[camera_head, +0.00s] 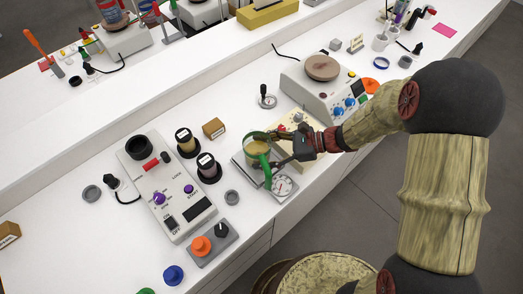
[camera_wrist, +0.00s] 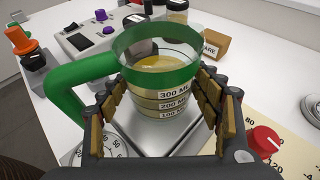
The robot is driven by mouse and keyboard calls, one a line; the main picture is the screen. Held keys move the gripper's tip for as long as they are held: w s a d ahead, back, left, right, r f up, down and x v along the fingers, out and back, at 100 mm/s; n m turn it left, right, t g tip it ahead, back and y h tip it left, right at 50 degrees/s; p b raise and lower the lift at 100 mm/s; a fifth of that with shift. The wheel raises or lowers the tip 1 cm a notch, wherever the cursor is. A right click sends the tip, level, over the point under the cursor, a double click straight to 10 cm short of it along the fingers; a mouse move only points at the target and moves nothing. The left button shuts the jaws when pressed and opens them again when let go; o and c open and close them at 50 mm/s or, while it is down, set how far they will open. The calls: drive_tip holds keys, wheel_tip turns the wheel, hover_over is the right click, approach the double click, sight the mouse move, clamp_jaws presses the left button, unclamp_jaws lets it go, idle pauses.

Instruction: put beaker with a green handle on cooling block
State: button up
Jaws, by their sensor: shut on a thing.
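The beaker (camera_head: 254,158) has a green rim and green handle, yellowish content and volume labels; it also shows in the wrist view (camera_wrist: 160,98). It is upright. My gripper (camera_head: 266,149) is shut on its body, with a finger on each side in the wrist view (camera_wrist: 155,108). The green handle sticks out to the left there. The beaker is at or just above a square metal plate (camera_wrist: 150,142) beside a round dial (camera_head: 283,186); I cannot tell if it touches. I cannot tell for sure which thing is the cooling block.
A beige panel with a red knob (camera_wrist: 265,140) lies right beside the plate. A hot plate device (camera_head: 322,68) stands behind. Two dark-lidded jars (camera_head: 208,168) and a grey control box (camera_head: 168,188) stand to the left.

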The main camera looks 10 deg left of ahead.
drive_tip(key=shift+f, duration=0.3)
drive_tip(key=o, duration=1.8)
drive_tip(key=shift+o, duration=0.2)
drive_tip(key=shift+f, duration=0.1)
drive_tip(key=v, duration=1.2)
drive_tip(key=s+d+r+n+t+h, duration=0.6)
drive_tip(key=s+d+r+n+h, duration=0.7)
drive_tip(key=r+n, duration=0.4)
drive_tip(key=shift+s+d+t, duration=0.4)
drive_tip(key=shift+s+d, duration=0.4)
drive_tip(key=shift+s, duration=0.45)
